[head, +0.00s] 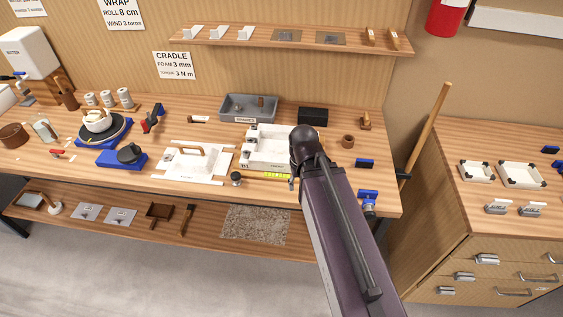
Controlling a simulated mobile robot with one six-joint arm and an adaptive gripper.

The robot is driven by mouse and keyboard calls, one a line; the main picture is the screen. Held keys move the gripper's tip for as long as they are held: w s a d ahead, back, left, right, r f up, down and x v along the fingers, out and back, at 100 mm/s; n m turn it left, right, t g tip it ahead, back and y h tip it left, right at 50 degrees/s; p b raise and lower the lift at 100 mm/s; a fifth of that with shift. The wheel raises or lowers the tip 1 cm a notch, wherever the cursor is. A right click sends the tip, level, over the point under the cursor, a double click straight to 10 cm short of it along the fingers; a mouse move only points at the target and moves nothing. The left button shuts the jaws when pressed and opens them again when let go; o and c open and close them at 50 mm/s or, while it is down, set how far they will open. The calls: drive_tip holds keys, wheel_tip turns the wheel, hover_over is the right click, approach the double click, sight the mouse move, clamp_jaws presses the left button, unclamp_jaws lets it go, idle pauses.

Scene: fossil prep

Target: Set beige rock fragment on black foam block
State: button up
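A black block (313,116), which looks like the black foam block, sits at the back of the bench, right of the grey tray. Nothing clearly rests on it. I cannot make out a beige rock fragment for certain; small items in the grey tray and the white box are too small to tell. My arm reaches up from the lower right, and its dark rounded joint covers the right part of the white box. My gripper is not visible, likely hidden by the arm, so its state and any hold do not show.
A grey tray (234,112) stands at the back, with a white box (256,160) in front of it. A small brown cup-like piece (348,141) stands right of my arm. A wooden pole (427,130) leans beside the bench.

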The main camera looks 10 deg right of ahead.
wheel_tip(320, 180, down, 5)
drive_tip(key=b, duration=0.3)
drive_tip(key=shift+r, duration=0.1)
idle(0.4)
